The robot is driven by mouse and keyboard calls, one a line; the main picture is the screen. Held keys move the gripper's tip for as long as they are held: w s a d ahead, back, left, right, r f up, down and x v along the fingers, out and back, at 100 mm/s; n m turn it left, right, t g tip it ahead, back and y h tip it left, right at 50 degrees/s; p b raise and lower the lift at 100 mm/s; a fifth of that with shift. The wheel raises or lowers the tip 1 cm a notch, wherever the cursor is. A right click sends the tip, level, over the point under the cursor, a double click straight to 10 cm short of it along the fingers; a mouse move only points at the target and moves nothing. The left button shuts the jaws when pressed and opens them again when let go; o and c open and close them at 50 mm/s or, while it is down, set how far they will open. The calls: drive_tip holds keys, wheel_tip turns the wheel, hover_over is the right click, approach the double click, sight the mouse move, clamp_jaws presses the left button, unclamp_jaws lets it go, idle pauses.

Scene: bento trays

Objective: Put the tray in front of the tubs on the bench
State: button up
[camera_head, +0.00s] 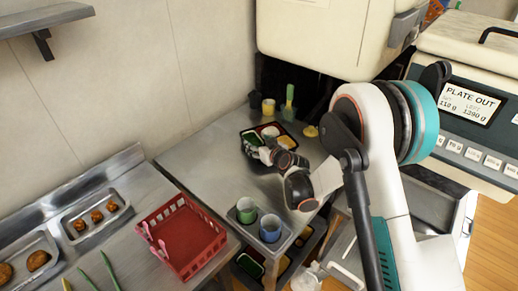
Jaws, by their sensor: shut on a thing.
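A black bento tray (291,139) with green, red and pale yellow fillings lies at the steel bench (195,155), towards its back. My gripper (252,145) is at the tray's left side, shut on it. The fingers and part of the tray are hidden by the gripper and wrist. I cannot tell whether the tray rests fully on the steel. A yellow tub (268,107) and a green tub with an upright handle (288,108) stand behind the tray, apart from it.
A red basket (187,238) stands at front left. A grey holder with a green cup (247,209) and a blue cup (270,228) is at the front edge. Metal food pans (95,214) are at left. A yellow item (310,131) lies right of the tray. A cream machine overhangs.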

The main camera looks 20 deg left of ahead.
drive_tip(key=shift+f, duration=0.35)
drive_tip(key=shift+f, duration=0.2)
drive_tip(key=o, duration=1.1)
drive_tip(key=shift+o, duration=0.2)
drive_tip(key=shift+r, duration=0.1)
